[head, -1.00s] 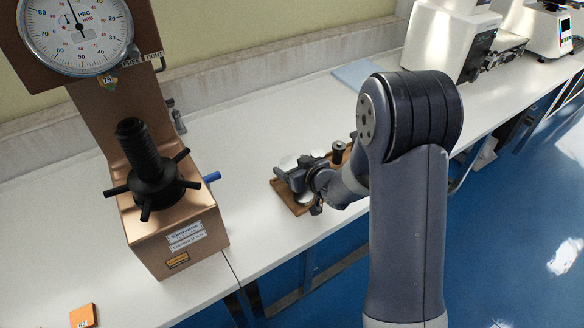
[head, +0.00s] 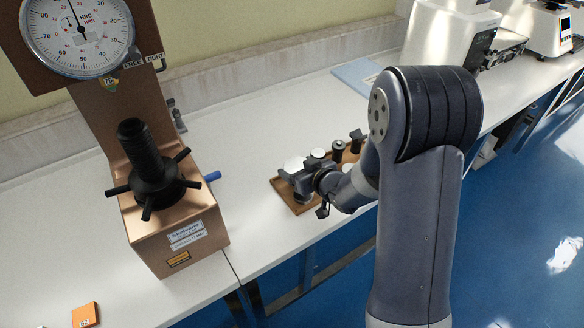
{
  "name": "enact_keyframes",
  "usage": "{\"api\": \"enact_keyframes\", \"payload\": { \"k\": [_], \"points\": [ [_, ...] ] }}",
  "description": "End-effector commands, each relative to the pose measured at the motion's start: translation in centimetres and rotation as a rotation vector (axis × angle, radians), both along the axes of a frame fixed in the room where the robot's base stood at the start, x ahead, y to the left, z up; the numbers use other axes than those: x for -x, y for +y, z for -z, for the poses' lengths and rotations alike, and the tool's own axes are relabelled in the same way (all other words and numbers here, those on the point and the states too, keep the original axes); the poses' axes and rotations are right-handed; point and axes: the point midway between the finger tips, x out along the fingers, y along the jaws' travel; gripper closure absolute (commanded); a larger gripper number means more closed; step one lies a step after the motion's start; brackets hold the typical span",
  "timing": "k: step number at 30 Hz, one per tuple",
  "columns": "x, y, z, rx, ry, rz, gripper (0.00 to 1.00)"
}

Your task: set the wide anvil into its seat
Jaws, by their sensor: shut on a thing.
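The wide anvil (head: 293,163) shows as a pale, broad disc at the left end of the wooden tray. My gripper (head: 291,179) is at that end of the tray and is shut on the wide anvil. The jaws hide its lower part, and I cannot tell whether it is clear of the tray. The seat is at the top of the black threaded screw (head: 138,150) on the copper-coloured hardness tester (head: 175,235), left of my gripper. Nothing shows standing on the screw.
The wooden tray (head: 281,194) holds other pieces, including a small pale disc (head: 318,153) and dark-stemmed pieces (head: 338,148). The tester's dial (head: 78,35) overhangs the screw, and handles stick out around it. An orange block (head: 85,315) lies front left. The white bench between tester and tray is clear.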

Motion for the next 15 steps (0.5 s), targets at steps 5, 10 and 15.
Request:
{"api": "enact_keyframes", "payload": {
  "k": [5, 10, 15],
  "points": [
    [1.6, -1.2, -0.2, -0.002, -0.004, 0.002, 0.47],
    [3.1, -2.3, -0.2, -0.001, -0.004, 0.001, 0.47],
    [4.2, -2.9, -0.3, -0.002, -0.006, 0.001, 0.47]
  ]
}}
